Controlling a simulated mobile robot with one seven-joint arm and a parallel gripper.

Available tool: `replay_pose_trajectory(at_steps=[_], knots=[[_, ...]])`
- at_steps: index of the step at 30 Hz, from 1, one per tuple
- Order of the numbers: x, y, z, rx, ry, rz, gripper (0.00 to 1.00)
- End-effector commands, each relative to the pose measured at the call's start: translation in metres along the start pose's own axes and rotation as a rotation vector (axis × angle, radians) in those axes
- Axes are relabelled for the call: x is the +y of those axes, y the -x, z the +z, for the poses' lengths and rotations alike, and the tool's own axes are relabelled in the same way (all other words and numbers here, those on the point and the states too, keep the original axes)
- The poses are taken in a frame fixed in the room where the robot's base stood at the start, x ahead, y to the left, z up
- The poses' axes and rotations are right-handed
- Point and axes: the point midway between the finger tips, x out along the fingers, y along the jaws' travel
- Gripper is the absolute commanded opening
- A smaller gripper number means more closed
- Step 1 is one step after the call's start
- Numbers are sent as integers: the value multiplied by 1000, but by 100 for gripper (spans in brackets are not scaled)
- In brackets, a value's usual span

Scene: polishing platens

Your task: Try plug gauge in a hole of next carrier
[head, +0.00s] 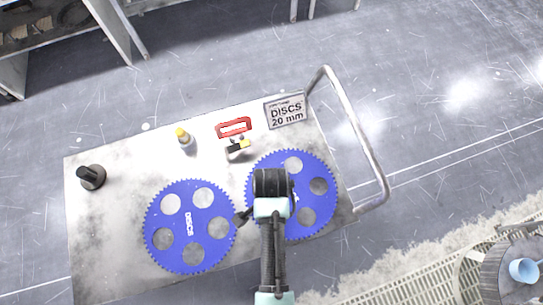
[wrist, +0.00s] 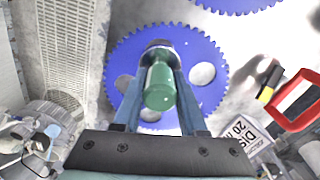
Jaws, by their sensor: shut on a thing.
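My gripper (wrist: 158,65) is shut on the plug gauge (wrist: 160,90), a green cylinder with a darker far end, in the wrist view. They are over a blue toothed carrier (wrist: 122,58) with several round holes. I cannot tell whether the gauge's far end is in a hole or above it. In the head view my gripper (head: 272,183) covers part of this right carrier (head: 322,168), and the gauge is hidden. A second blue carrier (head: 178,233), marked with a DISCS label, lies to its left; its edge shows in the wrist view (wrist: 235,4).
Both carriers lie on a worn trolley top (head: 118,225) with a tubular handle (head: 352,125) at right. Along its back are a black knob-like cylinder (head: 92,177), a yellow-capped bottle (head: 184,138), a red frame (head: 234,127), a black-and-yellow item (head: 238,149) and a "DISCS 20 mm" sign (head: 286,113).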

Motion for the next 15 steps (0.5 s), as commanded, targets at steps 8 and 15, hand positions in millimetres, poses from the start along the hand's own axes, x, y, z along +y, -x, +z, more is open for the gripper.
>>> replay_pose_trajectory(at_steps=[8,15], knots=[[-1,-5,0,1,-1,-2,0],[-1,-25,-1,2,-1,-2,0]])
